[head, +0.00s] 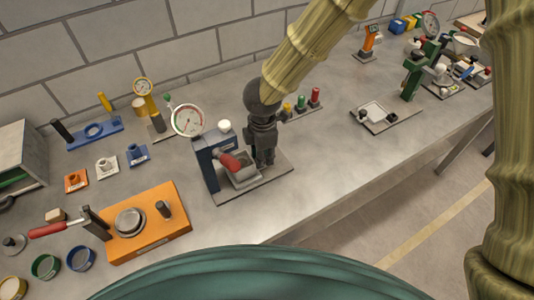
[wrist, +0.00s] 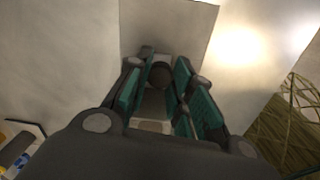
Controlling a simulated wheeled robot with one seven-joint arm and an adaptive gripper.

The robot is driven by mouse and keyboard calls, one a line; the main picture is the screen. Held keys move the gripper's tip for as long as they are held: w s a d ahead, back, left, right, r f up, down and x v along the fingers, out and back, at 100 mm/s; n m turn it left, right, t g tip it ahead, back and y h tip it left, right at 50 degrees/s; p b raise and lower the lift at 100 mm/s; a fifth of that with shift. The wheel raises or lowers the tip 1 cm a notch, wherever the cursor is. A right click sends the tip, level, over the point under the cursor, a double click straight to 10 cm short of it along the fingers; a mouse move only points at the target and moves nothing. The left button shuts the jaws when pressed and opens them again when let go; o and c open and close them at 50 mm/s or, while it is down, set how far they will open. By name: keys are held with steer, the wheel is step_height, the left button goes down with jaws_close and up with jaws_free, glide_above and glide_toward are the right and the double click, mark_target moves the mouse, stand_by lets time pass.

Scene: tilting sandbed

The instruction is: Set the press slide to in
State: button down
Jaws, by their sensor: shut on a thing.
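The blue press (head: 204,165) stands on a grey base plate (head: 278,180) on the bench, with a round dial gauge above it and a red handle (head: 229,162) in front. Its grey slide (head: 245,179) lies low at the press, partly behind the handle and my gripper. My gripper (head: 265,162) points down over the plate at the right of the press. In the wrist view its teal-padded fingers (wrist: 160,95) are closed about a dark round knob (wrist: 160,75). The knob is hidden in the head view, and I cannot tell how far in the slide is.
An orange fixture (head: 150,240) with a red-handled lever is at front left. Small blocks and a gauge stand are at back left. Red, green and yellow pegs (head: 301,103) stand behind my gripper. A green press (head: 413,75) is farther right.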

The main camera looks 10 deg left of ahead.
steer(key=c, duration=1.2)
jaws_free()
steer(key=shift+r, duration=0.15)
step_height(320, 180, up, 12)
steer(key=shift+s, duration=0.2)
steer(key=shift+d, duration=0.1)
